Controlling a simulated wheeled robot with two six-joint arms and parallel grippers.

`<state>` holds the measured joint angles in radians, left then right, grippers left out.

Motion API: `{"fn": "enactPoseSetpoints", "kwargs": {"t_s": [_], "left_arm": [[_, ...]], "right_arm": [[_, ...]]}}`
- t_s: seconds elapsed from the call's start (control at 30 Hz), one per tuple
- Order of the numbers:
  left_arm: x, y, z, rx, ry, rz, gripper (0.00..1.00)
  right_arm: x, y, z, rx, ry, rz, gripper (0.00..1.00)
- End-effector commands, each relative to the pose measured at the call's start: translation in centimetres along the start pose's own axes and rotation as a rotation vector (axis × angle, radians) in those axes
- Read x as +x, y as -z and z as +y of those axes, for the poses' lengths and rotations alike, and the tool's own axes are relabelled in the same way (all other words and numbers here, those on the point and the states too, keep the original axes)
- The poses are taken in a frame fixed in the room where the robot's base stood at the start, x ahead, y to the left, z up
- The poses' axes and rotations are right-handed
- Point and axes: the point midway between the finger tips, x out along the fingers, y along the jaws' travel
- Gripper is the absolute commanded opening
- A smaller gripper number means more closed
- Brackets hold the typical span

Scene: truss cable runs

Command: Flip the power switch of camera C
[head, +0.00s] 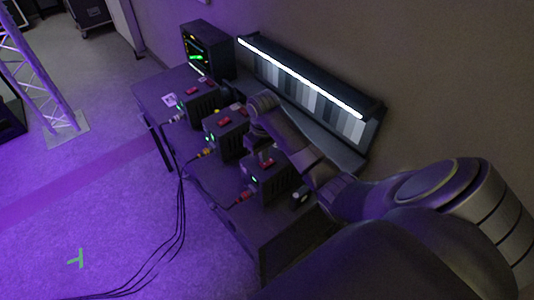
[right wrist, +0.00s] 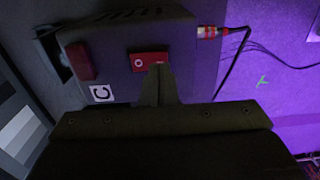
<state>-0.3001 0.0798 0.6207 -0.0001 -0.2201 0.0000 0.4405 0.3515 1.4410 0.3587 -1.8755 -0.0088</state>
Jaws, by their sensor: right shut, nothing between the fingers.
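Camera C (right wrist: 120,45) is a dark box with a white "C" label (right wrist: 102,93), filling the top of the right wrist view. On it is a red rocker switch (right wrist: 149,61) with a white ring mark, and a separate dark red block (right wrist: 80,62). My right gripper (right wrist: 158,70) is shut and empty, its tip at the lower edge of the switch; I cannot tell whether it touches. In the head view, camera C appears to be the nearest box (head: 270,187), with a red cable plug (head: 244,197); my right arm reaches over beside it. My left gripper is not seen.
Two similar camera boxes, a middle one (head: 226,138) and a far one (head: 199,103), stand along the dark table. A monitor (head: 207,52) and a lit grey-scale chart (head: 315,95) stand behind. Black cables (head: 181,205) hang to the floor on the left.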

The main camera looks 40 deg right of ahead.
Motion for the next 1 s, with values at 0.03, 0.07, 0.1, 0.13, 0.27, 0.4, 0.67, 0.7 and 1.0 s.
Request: {"fn": "enactPoseSetpoints", "kwargs": {"t_s": [0.03,0.07,0.1,0.13,0.27,0.4,0.67,0.7,1.0], "left_arm": [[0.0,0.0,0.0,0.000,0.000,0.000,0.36],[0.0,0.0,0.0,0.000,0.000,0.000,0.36],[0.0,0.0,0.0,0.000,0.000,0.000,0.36],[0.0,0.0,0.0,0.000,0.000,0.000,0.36],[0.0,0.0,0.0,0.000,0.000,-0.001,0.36],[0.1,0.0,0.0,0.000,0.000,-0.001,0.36],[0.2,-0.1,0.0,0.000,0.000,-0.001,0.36],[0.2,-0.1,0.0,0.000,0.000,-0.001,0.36],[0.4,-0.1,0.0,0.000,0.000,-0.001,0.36]], "right_arm": [[0.0,0.0,0.0,0.000,0.000,0.000,0.00],[0.0,0.0,0.0,0.000,0.000,0.000,0.00],[0.0,0.0,0.0,0.000,0.000,0.000,0.00],[0.0,0.0,0.0,0.000,0.000,0.000,0.00],[0.0,0.0,0.0,0.000,0.000,0.000,0.00],[0.1,0.0,0.0,0.000,0.000,0.000,0.00],[0.5,0.0,0.0,0.000,0.000,-0.001,0.00],[0.6,0.0,0.0,0.000,0.000,-0.001,0.00],[1.0,0.0,0.0,0.000,0.000,-0.001,0.00]]}}
